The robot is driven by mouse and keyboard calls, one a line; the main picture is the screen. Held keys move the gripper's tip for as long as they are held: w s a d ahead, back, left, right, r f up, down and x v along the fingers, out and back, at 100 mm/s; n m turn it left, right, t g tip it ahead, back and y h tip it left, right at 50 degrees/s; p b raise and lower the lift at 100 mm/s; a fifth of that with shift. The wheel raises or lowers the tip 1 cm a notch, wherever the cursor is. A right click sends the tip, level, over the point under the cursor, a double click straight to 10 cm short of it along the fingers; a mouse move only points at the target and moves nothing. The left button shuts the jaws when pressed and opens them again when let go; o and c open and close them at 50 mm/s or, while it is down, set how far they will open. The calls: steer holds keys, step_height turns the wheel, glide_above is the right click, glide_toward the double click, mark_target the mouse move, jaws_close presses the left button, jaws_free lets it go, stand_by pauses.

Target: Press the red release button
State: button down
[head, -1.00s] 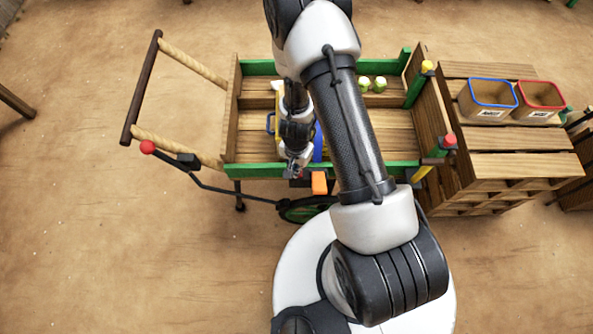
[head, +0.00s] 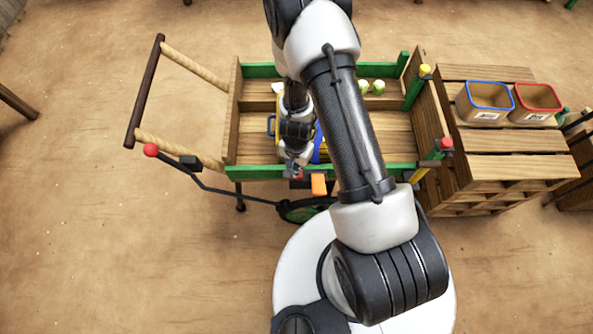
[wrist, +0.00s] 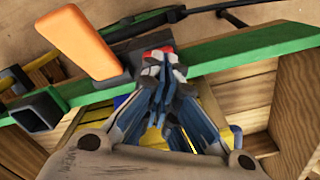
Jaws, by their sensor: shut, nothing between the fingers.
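The red release button (wrist: 160,50) shows in the wrist view as a small red patch on a dark block at the cart's green rail, partly hidden behind my fingertips. In the head view a bit of red (head: 299,177) shows at the near rail, left of the orange lever (head: 319,185). My gripper (wrist: 162,64) is shut and empty, its fingertips together at the button. I cannot tell whether they touch it or whether it is pushed in. My gripper (head: 294,170) also shows at the near rail in the head view.
The orange lever (wrist: 78,40) stands close left of my fingertips in the wrist view. The wooden cart (head: 232,130) holds a blue and yellow thing and small green-topped items. Red-knobbed brake lever (head: 151,150) lies left. Crates with blue-rimmed (head: 488,100) and red-rimmed (head: 537,102) bins stand right.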

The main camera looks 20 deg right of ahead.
step_height(320, 180, up, 5)
steer(key=p, duration=0.5)
steer(key=shift+r, duration=0.1)
stand_by(0.3)
step_height(320, 180, up, 28)
steer(key=w+a+n+t+y, duration=0.1)
steer(key=w+a+n+t, duration=0.15)
steer(key=n, duration=0.25)
steer(key=s+d+r+n+t, duration=0.1)
steer(key=s+r+n, duration=0.1)
steer(key=s+r, duration=0.6)
steer(key=s+d+r+n+t+h, duration=0.1)
steer(key=s+r+n, duration=0.1)
steer(key=s+r, duration=0.6)
steer(key=shift+s+d+r+n, duration=0.15)
steer(key=shift+s+d+n, duration=0.15)
steer(key=shift+s, duration=0.5)
